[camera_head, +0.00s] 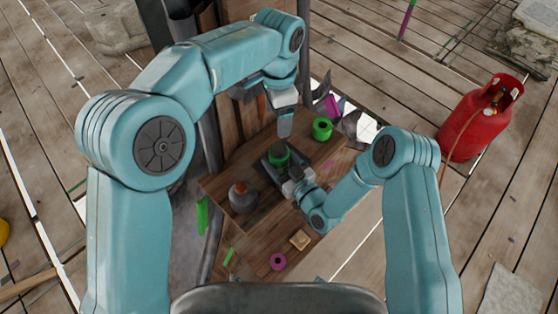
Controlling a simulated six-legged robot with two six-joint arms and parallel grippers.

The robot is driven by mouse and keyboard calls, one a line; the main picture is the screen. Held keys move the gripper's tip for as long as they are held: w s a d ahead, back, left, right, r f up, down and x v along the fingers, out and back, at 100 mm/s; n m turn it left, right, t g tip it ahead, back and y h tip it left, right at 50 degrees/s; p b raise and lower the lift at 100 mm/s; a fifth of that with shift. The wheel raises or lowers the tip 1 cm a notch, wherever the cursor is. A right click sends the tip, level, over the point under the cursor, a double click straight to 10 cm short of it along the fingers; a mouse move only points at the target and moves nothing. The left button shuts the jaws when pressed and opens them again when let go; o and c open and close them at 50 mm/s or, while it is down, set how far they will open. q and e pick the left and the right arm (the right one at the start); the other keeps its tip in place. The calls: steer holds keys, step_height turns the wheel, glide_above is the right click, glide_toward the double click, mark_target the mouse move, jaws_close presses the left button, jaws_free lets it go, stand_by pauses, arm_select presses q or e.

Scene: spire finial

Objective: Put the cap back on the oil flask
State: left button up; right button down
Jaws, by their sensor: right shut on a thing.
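My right gripper (282,168), with dark fingers, comes in from the right and is shut on a dark green round thing (279,154) above the wooden table. I cannot tell whether this is the flask or its cap. My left gripper (285,124) points down just behind the green thing, apart from it as far as I can see. Its fingers are seen edge-on, so its opening is unclear. A dark, round-bodied vessel with an orange-brown neck (243,196) stands upright on the table, left of my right gripper.
The wooden table (258,221) also holds a bright green ring (322,129) at the back right. A magenta ring (278,261) and a small tan block (299,239) lie on the lower front step. A red gas cylinder (480,117) stands far right on the plank floor.

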steer(key=shift+c, duration=0.5)
jaws_free()
arm_select(q)
step_height(320, 180, down, 4)
steer(key=b, duration=0.4)
steer(key=shift+f, duration=0.25)
steer(key=shift+f+b, duration=0.1)
steer(key=shift+b, duration=0.2)
arm_select(e)
steer(key=v, duration=1.6)
steer(key=shift+s+d, duration=0.1)
steer(key=shift+s, duration=0.05)
